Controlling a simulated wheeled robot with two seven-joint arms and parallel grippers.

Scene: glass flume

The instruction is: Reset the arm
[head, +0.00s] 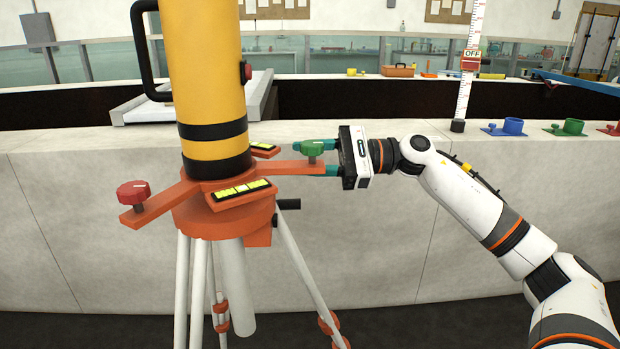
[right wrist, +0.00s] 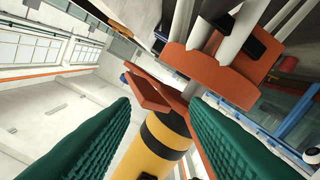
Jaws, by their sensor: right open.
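My right arm comes in from the right in the head view, and its gripper (head: 321,158) points left at the tripod head. Its two green fingers are apart, one above and one below the end of an orange arm of the tripod head (head: 195,218). A green knob (head: 311,148) on that arm overlaps the fingers in the picture; I cannot tell whether they touch. In the right wrist view the open fingers (right wrist: 160,110) hold nothing, with the yellow and black cylinder (right wrist: 158,150) visible between them. My left gripper is not in view.
The yellow cylinder (head: 207,75) stands on the tripod, with a red knob (head: 134,192) at left. A pale wall (head: 400,250) runs behind. On its ledge are a marked staff (head: 465,90) and blue (head: 513,126) and green (head: 573,127) pieces. The floor right of the tripod looks clear.

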